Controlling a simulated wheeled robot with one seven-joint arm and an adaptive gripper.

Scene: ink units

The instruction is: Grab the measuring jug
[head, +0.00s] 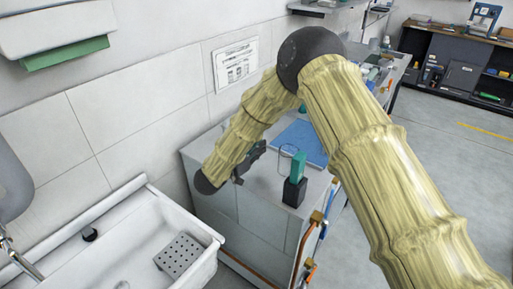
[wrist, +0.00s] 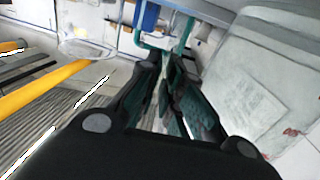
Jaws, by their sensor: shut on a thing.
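The measuring jug (head: 285,160) is clear and faint in the head view, above the grey counter, just right of my gripper (head: 258,153). In the wrist view what looks like its clear oval rim (wrist: 88,49) shows at the left of my fingers. My gripper (wrist: 166,68) has its fingers drawn together in the wrist view, shut on the jug at its near side. The exact place of contact is too dark and small to make out. I cannot tell whether the jug's base touches the counter.
A teal block in a black holder (head: 294,190) stands close by, at the counter's front. A blue mat (head: 303,139) lies behind. A white sink (head: 135,245) is at the lower left, and a tiled wall runs behind the counter. Open floor lies to the right.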

